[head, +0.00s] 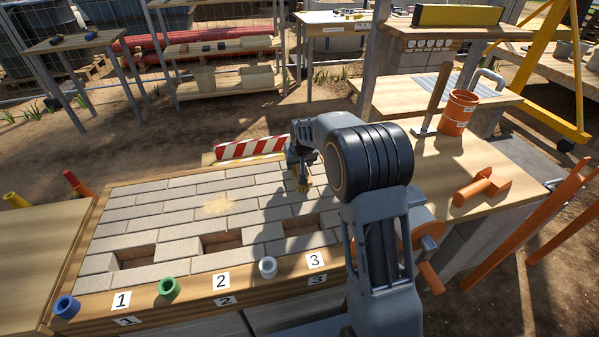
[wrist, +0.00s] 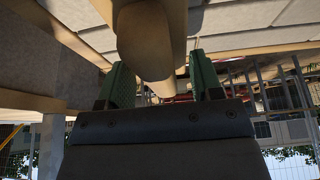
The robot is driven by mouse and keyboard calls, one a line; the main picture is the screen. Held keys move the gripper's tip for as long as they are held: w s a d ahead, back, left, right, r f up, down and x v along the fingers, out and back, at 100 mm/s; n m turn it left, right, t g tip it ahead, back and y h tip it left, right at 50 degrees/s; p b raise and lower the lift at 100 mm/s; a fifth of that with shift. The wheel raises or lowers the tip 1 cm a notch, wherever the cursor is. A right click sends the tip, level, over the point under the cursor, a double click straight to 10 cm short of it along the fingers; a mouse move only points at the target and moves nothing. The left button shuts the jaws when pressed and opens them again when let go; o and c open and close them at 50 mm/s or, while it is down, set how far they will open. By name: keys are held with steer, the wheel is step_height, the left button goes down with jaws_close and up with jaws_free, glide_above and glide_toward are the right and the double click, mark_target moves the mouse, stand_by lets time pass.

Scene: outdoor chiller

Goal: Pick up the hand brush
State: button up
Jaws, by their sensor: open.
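My gripper (head: 301,172) is low over the far right part of the paved bench top in the head view, largely hidden behind my own arm. A small tan-yellow piece (head: 304,187), likely part of the hand brush, shows just under it. In the wrist view, my gripper (wrist: 161,82) has its two green fingers apart. A rounded tan bar, likely the hand brush handle (wrist: 152,40), lies between them, with a gap visible at the left finger. Whether the right finger touches it I cannot tell. The bristles are not clearly visible.
The paved bench top (head: 165,197) has several rectangular gaps. A red-white striped barrier (head: 250,147) stands behind. An orange bucket (head: 458,112) is on the right-hand table.

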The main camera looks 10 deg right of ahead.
stand_by(0.3)
jaws_close()
stand_by(0.4)
steer(key=shift+r, duration=0.1)
steer(key=shift+r+p, duration=0.3)
steer(key=shift+r, duration=0.35)
step_height(320, 180, up, 3)
steer(key=shift+a+f+p, duration=0.1)
steer(key=shift+f+p, duration=0.05)
steer(key=shift+p, duration=0.15)
steer(key=s+a+r+p, duration=0.1)
steer(key=s+a+r, duration=0.8)
steer(key=s, duration=0.1)
steer(key=shift+a+p, duration=0.3)
steer(key=shift+a, duration=0.1)
steer(key=shift+r, duration=0.1)
